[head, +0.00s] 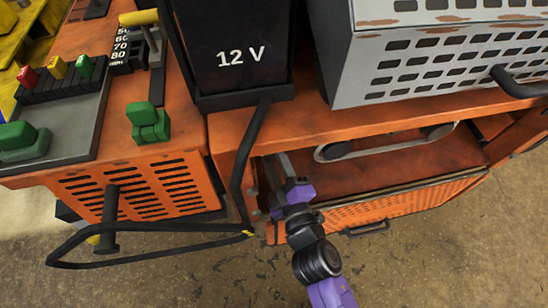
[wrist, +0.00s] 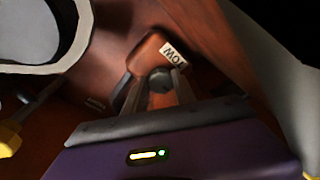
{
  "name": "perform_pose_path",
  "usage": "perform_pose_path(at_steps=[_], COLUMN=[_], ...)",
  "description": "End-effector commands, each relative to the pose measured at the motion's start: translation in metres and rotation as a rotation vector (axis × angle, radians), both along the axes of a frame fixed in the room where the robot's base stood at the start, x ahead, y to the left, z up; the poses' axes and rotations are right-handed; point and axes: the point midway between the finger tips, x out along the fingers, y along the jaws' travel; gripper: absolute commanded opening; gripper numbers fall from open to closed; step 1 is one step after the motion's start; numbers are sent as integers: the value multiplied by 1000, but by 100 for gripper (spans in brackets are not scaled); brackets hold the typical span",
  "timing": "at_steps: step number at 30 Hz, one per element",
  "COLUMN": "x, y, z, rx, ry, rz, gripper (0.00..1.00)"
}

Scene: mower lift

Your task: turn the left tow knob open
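The tow knob (wrist: 160,82) is a small dark knob on an orange-brown housing inside the mower body. A white TOW label (wrist: 173,54) is beside it. My gripper (wrist: 159,88) reaches in with one grey finger on each side of the knob. The fingers are apart and close to it; I cannot tell whether both touch it. In the head view my gripper (head: 277,168) reaches into the left end of the open orange compartment, where the knob itself is hidden.
A black 12 V battery (head: 238,50) stands above left of my gripper. A grey perforated box (head: 440,62) is at upper right. A black cable (head: 242,165) hangs close to my gripper's left. An orange perforated panel (head: 400,208) lies low on the right.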

Motion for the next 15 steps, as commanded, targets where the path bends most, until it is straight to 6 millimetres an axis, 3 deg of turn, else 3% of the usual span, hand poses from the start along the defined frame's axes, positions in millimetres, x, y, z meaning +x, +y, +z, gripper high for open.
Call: perform_pose_path(at_steps=[1, 4, 15], x=[0, 0, -1], y=[0, 0, 1], z=[0, 0, -1], rx=[0, 0, -105], ry=[1, 1, -29], rz=[1, 1, 1], gripper=[16, 0, 0])
